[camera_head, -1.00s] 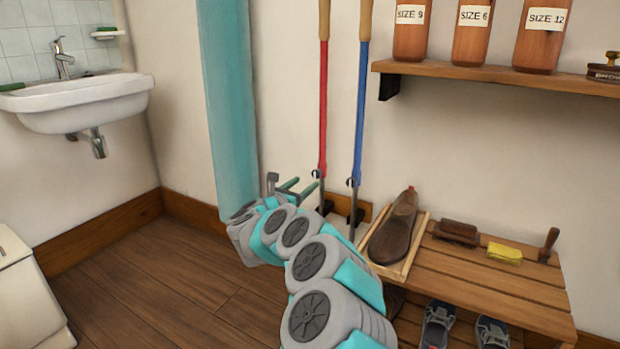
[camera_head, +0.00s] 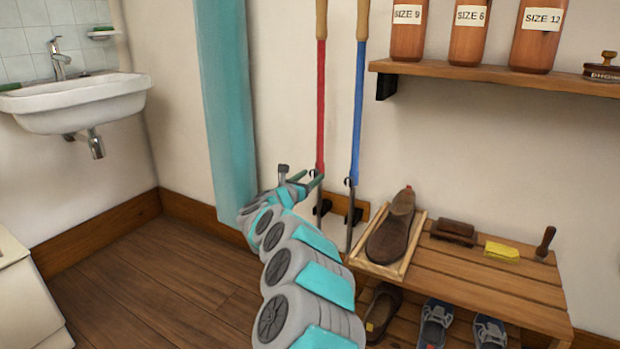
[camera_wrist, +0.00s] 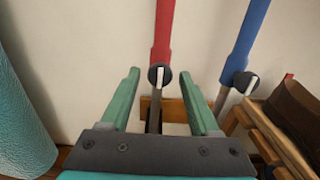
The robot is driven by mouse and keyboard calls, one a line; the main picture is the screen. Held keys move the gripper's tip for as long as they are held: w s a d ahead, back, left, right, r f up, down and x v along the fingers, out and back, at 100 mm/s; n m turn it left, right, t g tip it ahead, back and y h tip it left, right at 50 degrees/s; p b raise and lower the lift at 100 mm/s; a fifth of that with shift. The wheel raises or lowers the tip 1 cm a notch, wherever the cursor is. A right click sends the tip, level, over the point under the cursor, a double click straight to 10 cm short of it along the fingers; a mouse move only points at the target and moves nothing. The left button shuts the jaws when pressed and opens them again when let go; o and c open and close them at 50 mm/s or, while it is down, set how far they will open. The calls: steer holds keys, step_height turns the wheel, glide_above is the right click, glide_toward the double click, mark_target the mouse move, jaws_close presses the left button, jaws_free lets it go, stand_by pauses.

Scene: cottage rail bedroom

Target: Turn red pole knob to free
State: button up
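The red pole (camera_head: 321,110) stands upright against the wall. Its dark round knob with a white pointer (camera_wrist: 160,75) shows in the wrist view, between and just beyond my fingertips. The pointer is close to upright there. In the head view the knob is small and partly hidden by my gripper (camera_head: 303,178). My gripper (camera_wrist: 156,78) is open, with its two green fingers on either side of the red pole's grey lower shaft (camera_wrist: 153,119). No contact with the knob is visible. The blue pole (camera_head: 358,120) stands to the right, with its own knob (camera_wrist: 242,82).
A wooden bench (camera_head: 490,276) with a brown shoe (camera_head: 391,228) in a tray stands right of the poles. A shelf (camera_head: 470,73) with labelled bottles is above it. A teal hanging roll (camera_head: 226,100) is to the left. Open floor lies at left.

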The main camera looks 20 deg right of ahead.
jaws_close()
steer(key=shift+n, duration=0.3)
stand_by(0.3)
steer(key=n+b, duration=0.1)
steer(key=n, duration=0.1)
steer(key=shift+f+n, duration=0.1)
steer(key=shift+n, duration=0.2)
steer(key=n, duration=0.5)
steer(key=shift+r, duration=0.2)
steer(key=n+p, duration=0.3)
steer(key=n, duration=0.2)
steer(key=shift+n, duration=0.4)
steer(key=shift+n+p, duration=1.15)
steer(key=shift+n, duration=0.75)
steer(key=shift+f, duration=0.1)
